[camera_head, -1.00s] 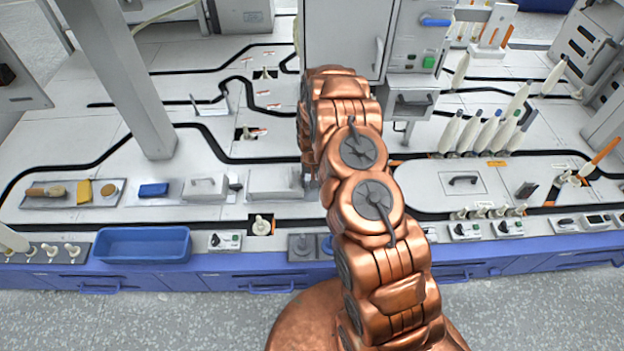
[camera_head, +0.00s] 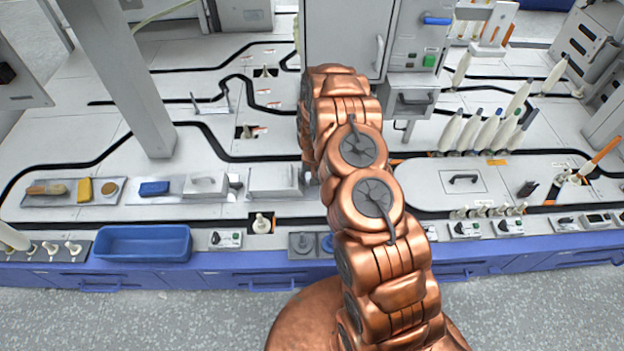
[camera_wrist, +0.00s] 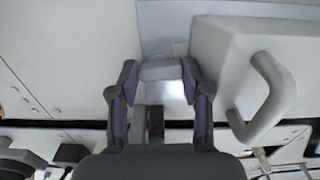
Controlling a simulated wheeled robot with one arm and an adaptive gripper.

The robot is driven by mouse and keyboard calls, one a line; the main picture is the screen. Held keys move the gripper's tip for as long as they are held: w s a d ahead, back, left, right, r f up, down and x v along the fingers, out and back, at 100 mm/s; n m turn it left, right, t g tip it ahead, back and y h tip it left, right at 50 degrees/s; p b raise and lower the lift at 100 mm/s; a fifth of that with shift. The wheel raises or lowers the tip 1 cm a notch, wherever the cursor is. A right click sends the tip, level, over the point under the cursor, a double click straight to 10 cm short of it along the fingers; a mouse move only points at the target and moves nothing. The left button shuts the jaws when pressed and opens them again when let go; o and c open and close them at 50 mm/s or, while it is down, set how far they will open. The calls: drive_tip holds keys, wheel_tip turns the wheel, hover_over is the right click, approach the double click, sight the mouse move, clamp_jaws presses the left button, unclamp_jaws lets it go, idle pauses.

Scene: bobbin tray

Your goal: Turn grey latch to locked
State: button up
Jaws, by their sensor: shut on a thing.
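My gripper (camera_wrist: 160,72) shows in the wrist view, its two dark fingers closed from either side on a small light grey piece (camera_wrist: 160,70). This piece appears to be the grey latch, and its fingertips touch the sides of it. Its turned position cannot be read clearly. A dark upright part stands between the fingers, nearer the camera. In the head view my copper arm hides the gripper and whatever it holds.
A pale box with a curved handle (camera_wrist: 265,97) stands close on the right in the wrist view. In the head view, a tall cabinet (camera_head: 340,35) stands behind my arm. A blue bin (camera_head: 143,258) and several white bobbins (camera_head: 470,132) stand on the worktop.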

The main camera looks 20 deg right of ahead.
drive_tip(key=shift+w+d+r, duration=0.1)
drive_tip(key=shift+w+r, duration=0.05)
drive_tip(key=shift+w, duration=0.2)
drive_tip(key=o, duration=0.9)
drive_tip(key=shift+o, duration=1.3)
drive_tip(key=shift+s, duration=0.25)
drive_tip(key=shift+r, duration=3.9)
drive_tip(key=shift+c, duration=0.3)
